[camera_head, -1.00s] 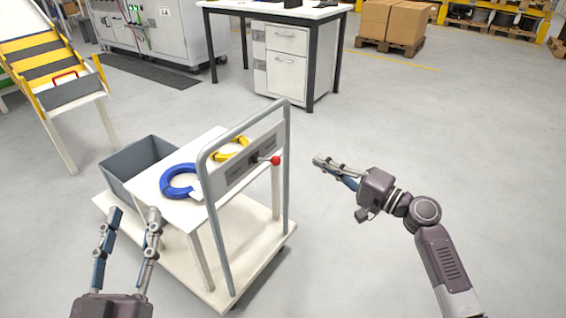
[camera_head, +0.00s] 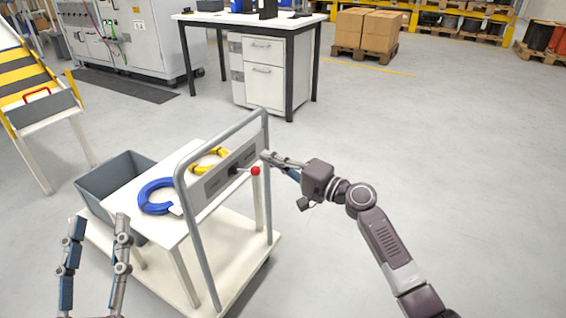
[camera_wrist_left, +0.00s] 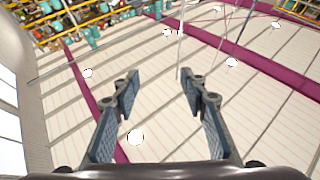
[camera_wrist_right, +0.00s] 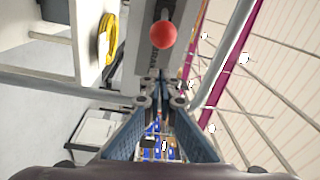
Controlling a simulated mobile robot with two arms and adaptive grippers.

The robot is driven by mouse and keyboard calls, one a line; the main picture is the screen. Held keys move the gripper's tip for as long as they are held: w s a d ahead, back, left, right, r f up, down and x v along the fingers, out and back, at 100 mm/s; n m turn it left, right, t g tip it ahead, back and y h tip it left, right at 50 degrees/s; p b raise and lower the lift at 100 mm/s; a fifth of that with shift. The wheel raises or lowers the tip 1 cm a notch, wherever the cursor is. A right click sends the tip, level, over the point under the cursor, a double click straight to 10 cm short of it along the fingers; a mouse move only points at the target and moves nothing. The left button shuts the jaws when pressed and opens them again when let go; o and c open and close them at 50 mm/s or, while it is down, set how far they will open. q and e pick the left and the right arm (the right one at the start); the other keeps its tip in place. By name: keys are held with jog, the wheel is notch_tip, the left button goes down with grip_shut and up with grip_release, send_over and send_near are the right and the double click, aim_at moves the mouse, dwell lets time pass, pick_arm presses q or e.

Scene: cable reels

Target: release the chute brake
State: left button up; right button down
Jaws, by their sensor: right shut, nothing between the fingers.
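A lever with a red ball knob (camera_head: 255,171) sticks out of the grey panel (camera_head: 222,175) on the trolley's handle frame. The knob also shows large in the right wrist view (camera_wrist_right: 163,35), just beyond my fingertips. My right gripper (camera_head: 266,157) is shut and empty, with its tips close beside the knob and apart from it in the right wrist view. My left gripper (camera_head: 97,224) is open and empty in front of the trolley's left side. A yellow and black striped chute (camera_head: 25,80) with a red handle (camera_head: 37,95) stands at the far left.
The white trolley (camera_head: 235,260) carries a blue cable ring (camera_head: 150,203), a yellow ring (camera_head: 200,167) and a grey bin (camera_head: 95,188). Its tubular handle frame (camera_head: 190,235) rises close to my right gripper. A desk (camera_head: 300,20) stands behind. The floor at right is clear.

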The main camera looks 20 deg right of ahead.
aim_at(256, 171)
pick_arm(q)
jog(key=shift+w+f+g, duration=0.2)
jog(key=shift+f+g, duration=0.1)
jog(key=shift+f, duration=0.15)
pick_arm(e)
jog(key=shift+s+a+f, duration=0.15)
jog(key=shift+s+a, duration=0.3)
jog(key=shift+s, duration=0.2)
jog(key=shift+s+a+f, duration=0.15)
jog(key=shift+s+a, duration=0.25)
jog(key=shift+s, duration=0.2)
